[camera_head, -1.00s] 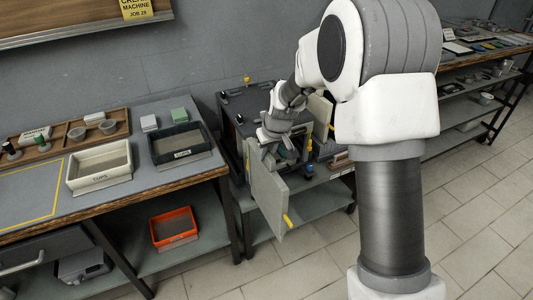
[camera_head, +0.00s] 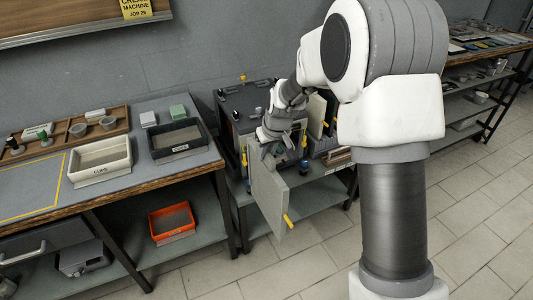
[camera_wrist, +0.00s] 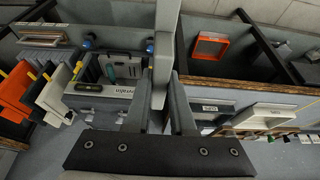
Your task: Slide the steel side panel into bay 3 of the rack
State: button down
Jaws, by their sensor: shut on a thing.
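A flat grey-green panel (camera_head: 268,200) with a yellow handle on its lower right edge hangs upright from my gripper (camera_head: 272,140), over the front of the low bench. My gripper (camera_wrist: 160,112) is shut on the panel's edge. In the wrist view the panel (camera_wrist: 165,45) shows almost edge-on, in front of the fingers. A group of upright panels (camera_wrist: 45,95), orange and pale with yellow tabs, stands at the left of the wrist view. One pale panel (camera_head: 317,112) also shows behind my arm. I cannot read bay numbers, and my arm hides much of this area.
A dark boiler casing (camera_head: 243,100) stands on the low bench close behind my gripper. Its open side (camera_wrist: 115,68) shows inner parts, with blue knobs near it. A worktop with a cream bin (camera_head: 100,160) and black bin (camera_head: 178,143) lies left. Floor on the right is clear.

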jog(key=shift+r+p, duration=1.05)
jog(key=shift+r, duration=1)
